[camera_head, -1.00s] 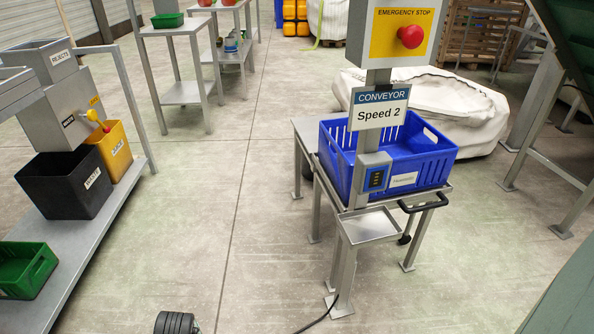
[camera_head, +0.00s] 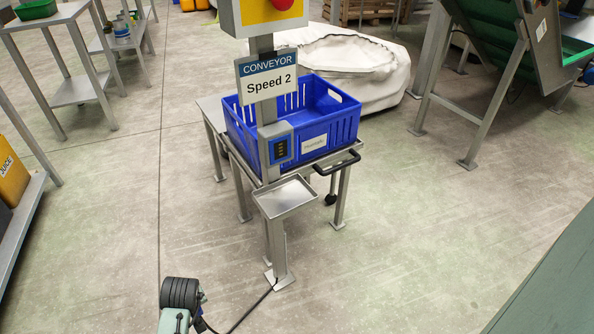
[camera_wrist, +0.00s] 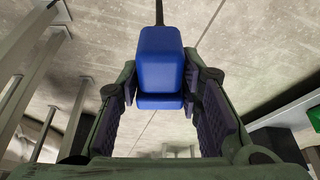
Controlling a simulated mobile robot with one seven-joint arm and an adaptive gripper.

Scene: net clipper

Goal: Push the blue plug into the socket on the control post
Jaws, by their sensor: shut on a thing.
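The blue plug (camera_wrist: 160,62) is between the fingers of my gripper (camera_wrist: 160,88) in the wrist view, with a dark cable leaving its far end. My gripper is shut on it. The control post (camera_head: 264,112) stands in the middle of the head view. Its socket (camera_head: 280,149) is a blue-framed dark panel on a grey box, below the "Speed 2" sign. Part of my arm shows at the bottom of the head view, low and in front of the post, well apart from the socket. The plug itself is not clear in the head view.
A small grey tray (camera_head: 285,197) juts out below the socket. A blue crate (camera_head: 335,125) sits on a stand behind the post, with a black handle (camera_head: 337,163) at right. A cable (camera_head: 248,314) runs along the floor. Floor at right is open.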

